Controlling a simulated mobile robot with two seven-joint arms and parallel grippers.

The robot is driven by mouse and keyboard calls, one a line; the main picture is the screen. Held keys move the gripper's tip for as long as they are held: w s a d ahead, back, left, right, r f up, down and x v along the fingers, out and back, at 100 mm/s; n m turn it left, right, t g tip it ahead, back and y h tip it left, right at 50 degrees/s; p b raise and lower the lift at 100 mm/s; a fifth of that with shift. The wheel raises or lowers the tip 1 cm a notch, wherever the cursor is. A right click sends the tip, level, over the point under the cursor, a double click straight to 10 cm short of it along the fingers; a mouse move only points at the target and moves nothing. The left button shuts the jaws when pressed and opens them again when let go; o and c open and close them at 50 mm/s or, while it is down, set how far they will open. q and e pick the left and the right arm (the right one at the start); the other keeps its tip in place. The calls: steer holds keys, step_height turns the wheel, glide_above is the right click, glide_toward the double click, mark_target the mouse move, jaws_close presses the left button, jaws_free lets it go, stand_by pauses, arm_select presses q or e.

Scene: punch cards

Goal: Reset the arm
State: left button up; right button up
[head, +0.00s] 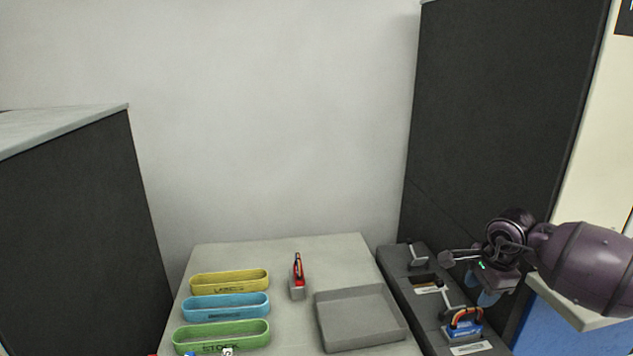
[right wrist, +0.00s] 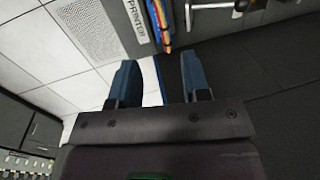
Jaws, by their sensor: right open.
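My right arm comes in from the right in the head view. My right gripper (head: 482,295) has blue fingers and hangs over the right end of the dark fixture (head: 405,290). In the right wrist view my right gripper (right wrist: 157,80) shows its two blue fingers spread apart with nothing between them. A blue block with a multicoloured cable loop (head: 466,322) sits on the fixture, just below and left of the gripper. My left gripper is not in view.
The pale table holds yellow (head: 229,283), blue (head: 226,307) and green (head: 221,336) trays, a red item in a grey holder (head: 297,288), and an empty-looking grey tray (head: 360,320). Dark panels stand left (head: 75,220) and right (head: 500,120). The right wrist view shows a multicoloured ribbon (right wrist: 160,22).

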steer(key=w+a+r+m+t+y, duration=0.1)
steer(key=a+r+m+t+y, duration=0.4)
steer(key=a+m+y, duration=0.35)
steer(key=w+a+r+m+t+y, duration=0.1)
steer(key=a+r+m+t+y, duration=0.4)
steer(key=a+m, duration=0.55)
steer(key=s+d+f+m+t+h, duration=0.2)
steer(key=s+f+m+h, duration=0.25)
steer(key=f+m, duration=0.6)
steer(key=s+d+f+m+t+h, duration=0.2)
steer(key=s+d+f+m+h, duration=0.25)
steer(key=m, duration=1.05)
steer(key=s+f+m+g+h, duration=0.5)
steer(key=s+f+m, duration=0.3)
steer(key=s+f, duration=1)
steer(key=s, duration=0.4)
steer(key=shift+d+m, duration=0.25)
steer(key=shift+m, duration=0.1)
